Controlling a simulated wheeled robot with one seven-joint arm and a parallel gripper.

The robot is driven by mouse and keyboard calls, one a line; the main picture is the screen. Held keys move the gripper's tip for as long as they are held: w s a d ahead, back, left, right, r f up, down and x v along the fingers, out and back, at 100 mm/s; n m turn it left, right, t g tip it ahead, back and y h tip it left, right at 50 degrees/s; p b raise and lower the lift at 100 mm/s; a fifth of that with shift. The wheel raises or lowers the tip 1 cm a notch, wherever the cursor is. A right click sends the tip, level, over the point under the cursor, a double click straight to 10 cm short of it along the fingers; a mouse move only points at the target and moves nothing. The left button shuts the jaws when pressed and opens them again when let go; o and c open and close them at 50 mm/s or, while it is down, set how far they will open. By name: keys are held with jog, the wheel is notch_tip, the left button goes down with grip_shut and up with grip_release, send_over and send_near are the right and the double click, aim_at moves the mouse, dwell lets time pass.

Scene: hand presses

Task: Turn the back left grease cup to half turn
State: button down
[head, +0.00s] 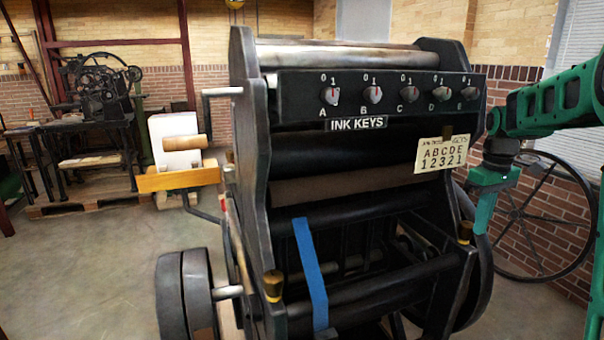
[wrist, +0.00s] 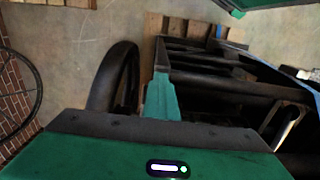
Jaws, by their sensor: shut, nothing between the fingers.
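Small brass grease cups show on the press (head: 262,190) in the head view. One cup (head: 273,285) is at the front left and another cup (head: 464,232) is at the front right. A small brass-coloured spot (head: 229,157) behind the left side frame may be the back left cup, mostly hidden; its turn position cannot be read. My gripper (head: 479,230) points down at the right side of the press, near the front right cup and far from the left side. Its fingers are together and empty. They also show in the wrist view (wrist: 161,78), where no cup is clear.
The ink key panel (head: 375,95) and a card (head: 442,154) reading ABCDE 12321 are on the press. A blue strip (head: 311,275) hangs in front. A spoked wheel (head: 540,215) stands right. The left floor (head: 80,270) is clear.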

jog(key=shift+a, duration=0.4)
jog(key=shift+s, duration=0.15)
jog(key=shift+s+d, duration=0.15)
jog(key=shift+s, duration=0.15)
notch_tip(320, 180, up, 6)
dwell(0.4)
jog(key=shift+s, duration=0.1)
jog(key=s+a+f+m, duration=0.1)
jog(key=s+f+m, duration=0.2)
jog(key=s, duration=0.8)
jog(key=s+a+f+m, duration=0.1)
jog(key=s+f+m, duration=0.3)
jog(key=s, duration=0.8)
jog(key=s+a+f+m, duration=0.2)
jog(key=s+f, duration=0.3)
jog(key=s, duration=0.6)
jog(key=shift+s+m, duration=0.3)
jog(key=shift+m, duration=0.4)
